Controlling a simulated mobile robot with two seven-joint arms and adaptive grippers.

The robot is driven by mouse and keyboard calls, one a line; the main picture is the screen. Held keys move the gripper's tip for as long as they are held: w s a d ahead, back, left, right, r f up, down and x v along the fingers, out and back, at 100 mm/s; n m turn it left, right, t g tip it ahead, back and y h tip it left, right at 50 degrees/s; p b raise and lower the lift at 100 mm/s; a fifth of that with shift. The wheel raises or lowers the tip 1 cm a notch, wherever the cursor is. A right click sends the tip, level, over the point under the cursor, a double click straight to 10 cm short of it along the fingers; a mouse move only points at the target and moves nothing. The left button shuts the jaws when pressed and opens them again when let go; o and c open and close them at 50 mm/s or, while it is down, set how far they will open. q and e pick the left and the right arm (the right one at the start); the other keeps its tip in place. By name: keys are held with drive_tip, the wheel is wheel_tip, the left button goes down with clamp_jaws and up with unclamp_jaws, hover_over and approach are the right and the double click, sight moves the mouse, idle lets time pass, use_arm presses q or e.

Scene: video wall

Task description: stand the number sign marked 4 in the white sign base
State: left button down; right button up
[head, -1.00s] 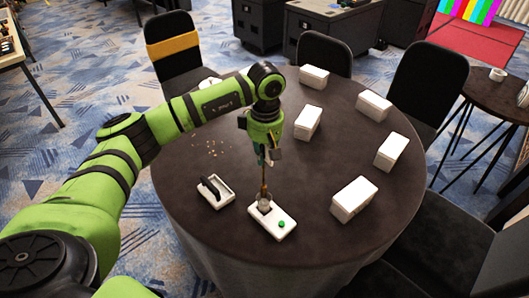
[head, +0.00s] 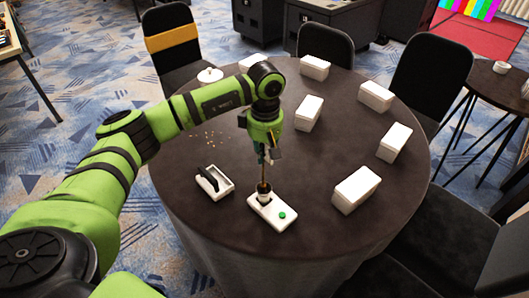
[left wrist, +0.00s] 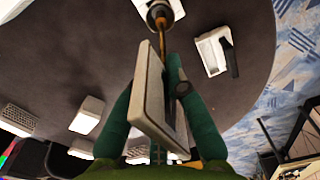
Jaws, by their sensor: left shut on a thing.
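My left gripper (head: 266,155) is shut on the number sign, above the near part of the round table. In the left wrist view the sign's white panel (left wrist: 150,95) sits edge-on between the green fingers (left wrist: 158,100); its number cannot be read. The sign's brass stem (head: 263,174) points down from the gripper to the dark round socket (head: 263,196) of the white sign base (head: 270,213). The base lies flat and has a green dot. The stem's lower end is at the socket; how deep it sits cannot be told. My right gripper is not in view.
A white tray (head: 222,192) with a dark upright piece stands left of the base. Several white boxes (head: 356,190) stand to the right and behind on the dark table (head: 310,160). Small crumbs (head: 212,138) lie at left. Chairs surround the table.

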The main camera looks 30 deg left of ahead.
use_arm(q)
drive_tip(key=shift+f, duration=0.15)
drive_tip(key=shift+f+b, duration=2)
drive_tip(key=c, duration=1.2)
unclamp_jaws()
wheel_tip(320, 180, up, 12)
drive_tip(key=shift+w, duration=0.1)
